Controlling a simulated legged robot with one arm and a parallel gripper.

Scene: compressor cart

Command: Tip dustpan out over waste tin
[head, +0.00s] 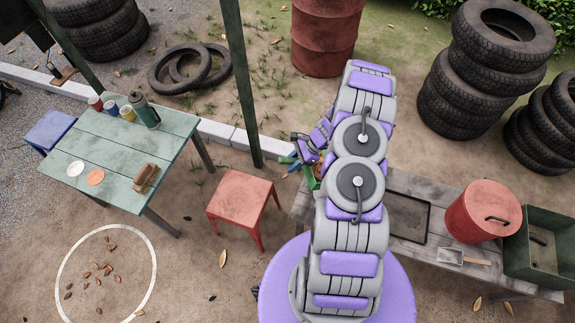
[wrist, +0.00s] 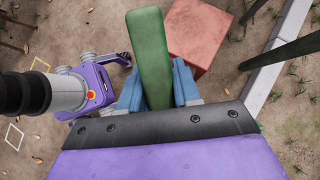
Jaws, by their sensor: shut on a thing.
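In the wrist view my gripper (wrist: 157,90) has its blue fingers closed on both sides of a long green handle (wrist: 150,45). It looks like the dustpan's handle; the pan is hidden behind the gripper body. In the head view a bit of green (head: 309,178) shows beside my arm, which hides most of it, so any load cannot be seen. A red lidded tin (head: 483,210), likely the waste tin, stands on the bench at the right, well apart from my gripper. Its lid appears to be on.
A red stool (head: 240,205) stands near my gripper. A green table (head: 125,150) holds a brush (head: 145,177) and several cans. Brown leaves lie inside a white ground circle (head: 153,262). A post (head: 243,90) rises behind.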

